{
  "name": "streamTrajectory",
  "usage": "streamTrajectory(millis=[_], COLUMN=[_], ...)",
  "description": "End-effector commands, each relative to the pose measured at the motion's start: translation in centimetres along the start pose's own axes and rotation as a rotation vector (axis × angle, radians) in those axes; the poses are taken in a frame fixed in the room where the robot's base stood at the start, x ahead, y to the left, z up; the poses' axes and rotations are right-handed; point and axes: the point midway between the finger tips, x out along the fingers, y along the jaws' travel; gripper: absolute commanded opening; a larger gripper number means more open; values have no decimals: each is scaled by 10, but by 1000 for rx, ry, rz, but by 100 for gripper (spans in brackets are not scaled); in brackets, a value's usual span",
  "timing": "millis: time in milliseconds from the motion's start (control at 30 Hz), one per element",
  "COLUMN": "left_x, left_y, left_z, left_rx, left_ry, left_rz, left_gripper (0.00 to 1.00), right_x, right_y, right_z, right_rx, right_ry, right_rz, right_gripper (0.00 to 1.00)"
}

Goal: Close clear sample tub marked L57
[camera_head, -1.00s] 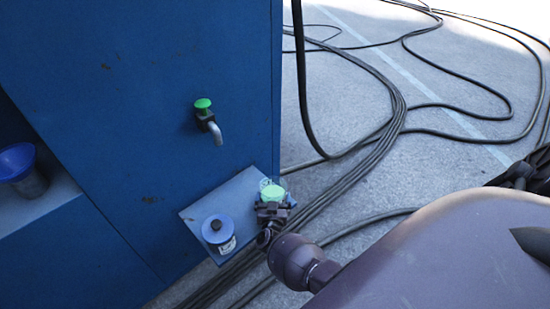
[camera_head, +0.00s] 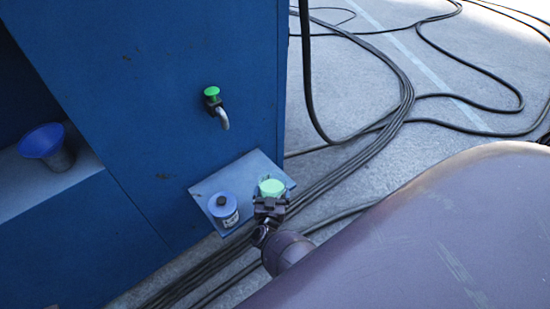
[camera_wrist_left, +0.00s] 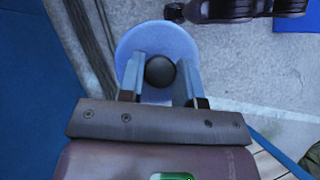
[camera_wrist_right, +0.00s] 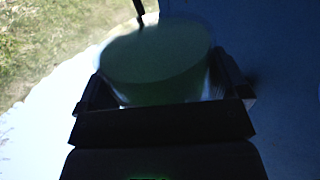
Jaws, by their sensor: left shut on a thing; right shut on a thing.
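A clear tub (camera_head: 271,188) with pale green contents shows at the small blue shelf, with its top uncovered. My right gripper (camera_head: 270,206) is shut on it from the near side. The tub fills the jaws in the right wrist view (camera_wrist_right: 155,65). I cannot tell whether it touches the shelf. My left gripper (camera_wrist_left: 160,90) shows only in the left wrist view. It is shut on the round black knob (camera_wrist_left: 160,71) of a blue disc-shaped lid (camera_wrist_left: 140,45). The left gripper and this lid are outside the head view. I cannot read any L57 mark.
A green-topped tap (camera_head: 214,99) is on the blue cabinet (camera_head: 160,80) above. A blue funnel-like cup (camera_head: 44,148) stands on the left ledge. Black cables (camera_head: 385,110) cross the floor.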

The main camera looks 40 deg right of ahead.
Motion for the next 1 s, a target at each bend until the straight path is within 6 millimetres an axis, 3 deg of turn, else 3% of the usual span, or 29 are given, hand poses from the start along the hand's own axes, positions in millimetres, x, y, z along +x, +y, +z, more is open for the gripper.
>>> streamTrajectory(millis=[400, 1000], left_x=[-28, -35], left_y=[4, 4], left_z=[15, 19], left_rx=[17, 21], left_ry=[11, 13], left_rz=[30, 37], left_gripper=[9, 9], right_x=[-26, -37], right_y=[-1, 0], right_z=[-15, -18], right_rx=[2, 0], right_ry=[3, 2], right_rz=[0, 0], right_gripper=[54, 54])
